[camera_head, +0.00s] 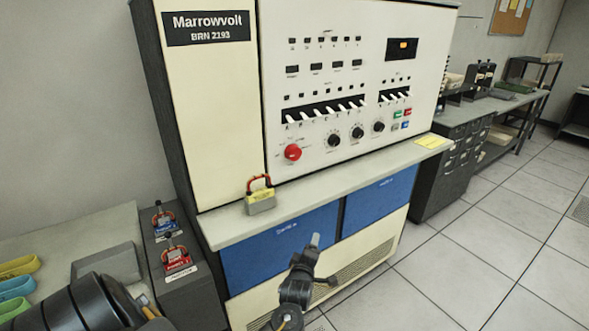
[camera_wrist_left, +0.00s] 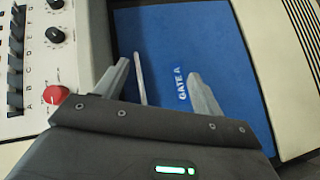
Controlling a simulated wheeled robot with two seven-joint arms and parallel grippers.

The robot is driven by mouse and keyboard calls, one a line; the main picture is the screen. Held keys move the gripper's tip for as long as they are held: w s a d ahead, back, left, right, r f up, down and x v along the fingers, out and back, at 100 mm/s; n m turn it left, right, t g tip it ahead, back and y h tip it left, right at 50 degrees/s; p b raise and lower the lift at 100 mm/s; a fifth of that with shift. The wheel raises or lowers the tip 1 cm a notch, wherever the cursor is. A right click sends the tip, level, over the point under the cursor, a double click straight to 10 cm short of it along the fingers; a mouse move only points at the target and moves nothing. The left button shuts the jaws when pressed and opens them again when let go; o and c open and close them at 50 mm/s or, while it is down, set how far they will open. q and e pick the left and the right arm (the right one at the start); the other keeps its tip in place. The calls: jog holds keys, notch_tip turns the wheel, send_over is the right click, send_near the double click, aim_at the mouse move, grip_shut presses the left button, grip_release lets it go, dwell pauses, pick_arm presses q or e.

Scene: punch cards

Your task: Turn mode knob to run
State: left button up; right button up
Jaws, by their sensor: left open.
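The control panel (camera_head: 340,100) of the cream machine carries a red knob (camera_head: 292,152) and three black knobs: a left one (camera_head: 334,140), a middle one (camera_head: 357,132) and a right one (camera_head: 378,126). Their labels are too small to read, so I cannot tell which is the mode knob or where it points. The left wrist view shows the red knob (camera_wrist_left: 58,95) and two black knobs (camera_wrist_left: 55,35) at its left. My left gripper (camera_wrist_left: 160,70) is open and empty before the blue panel marked GATE A; in the head view it (camera_head: 314,243) is below the counter. My right gripper is not in view.
Rows of switches (camera_head: 325,112) sit above the knobs. Tiled floor (camera_head: 480,230) is clear at right.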

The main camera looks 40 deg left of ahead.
pick_arm(q)
jog(key=a+r+n+t+y+p, duration=0.25)
jog(key=r+n, duration=0.45)
jog(key=r, duration=1)
jog(key=n+g+y+b, duration=0.1)
jog(key=n+y, duration=0.3)
jog(key=n, duration=0.2)
send_near(294, 156)
jog(key=shift+s+d+f, duration=0.2)
jog(key=shift+s+d, duration=0.05)
jog(key=shift+d, duration=0.2)
jog(key=shift+s+d+f, duration=0.2)
jog(key=shift+s+d, duration=0.1)
jog(key=shift+d, duration=0.15)
jog(key=shift+a+r+g+y, duration=0.15)
jog(key=shift+r+g+y, duration=0.1)
jog(key=shift+y, duration=0.1)
jog(key=p+x, duration=0.3)
jog(key=x, duration=0.6)
jog(key=shift+w+a+p, duration=0.2)
jog(key=shift+p, duration=0.15)
jog(key=shift+w+a, duration=0.35)
jog(key=shift+w, duration=0.05)
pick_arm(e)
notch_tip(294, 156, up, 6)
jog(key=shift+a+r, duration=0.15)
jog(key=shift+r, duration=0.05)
